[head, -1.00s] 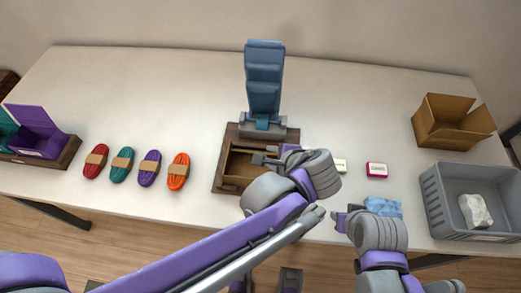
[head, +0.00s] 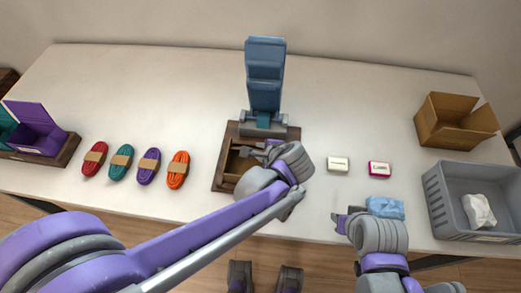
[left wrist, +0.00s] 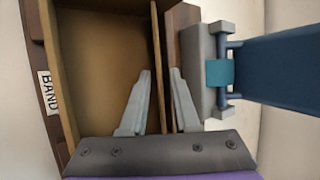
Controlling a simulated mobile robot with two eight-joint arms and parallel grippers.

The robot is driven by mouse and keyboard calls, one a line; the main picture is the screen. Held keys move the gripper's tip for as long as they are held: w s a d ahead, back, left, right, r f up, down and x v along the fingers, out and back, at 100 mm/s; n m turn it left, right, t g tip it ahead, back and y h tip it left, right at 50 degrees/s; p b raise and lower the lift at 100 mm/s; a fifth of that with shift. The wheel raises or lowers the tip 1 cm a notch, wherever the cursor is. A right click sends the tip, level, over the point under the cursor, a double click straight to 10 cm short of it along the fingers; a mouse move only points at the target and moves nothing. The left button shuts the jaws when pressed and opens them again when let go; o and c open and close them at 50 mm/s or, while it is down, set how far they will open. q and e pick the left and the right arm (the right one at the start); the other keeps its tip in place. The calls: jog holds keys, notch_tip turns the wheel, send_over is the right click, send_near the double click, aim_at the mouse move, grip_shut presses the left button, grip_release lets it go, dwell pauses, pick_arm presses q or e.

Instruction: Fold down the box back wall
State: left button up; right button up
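An open wooden box (head: 226,177) stands at the table's middle, in front of a blue upright stand (head: 265,75). The left wrist view shows its brown inside (left wrist: 100,60), a "BAND" label and a thin wall (left wrist: 156,60) on the stand side, still upright. My left gripper (head: 258,150) is over the box. In the left wrist view its two fingers (left wrist: 157,95) are apart, one on each side of that thin wall; contact cannot be told. My right gripper (head: 345,220) is low at the table's front edge, its fingers mostly hidden.
An open cardboard box (head: 452,122) and a grey bin (head: 437,205) with a white crumpled item stand right. Light blue cloth (head: 386,207) lies beside my right gripper. Two small boxes (head: 338,164) lie nearby. Several cord bundles (head: 149,167) and a purple box (head: 38,138) are left.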

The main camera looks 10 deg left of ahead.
pick_arm(q)
grip_shut()
jog(key=shift+s, duration=0.1)
jog(key=shift+s+f+t+b, duration=0.1)
jog(key=shift+f+t+b, duration=0.2)
jog(key=shift+b, duration=0.1)
jog(key=shift+s+r+t, duration=0.1)
jog(key=shift+s+t, duration=0.05)
jog(key=shift+t, duration=0.15)
jog(key=shift+o, duration=1)
grip_release()
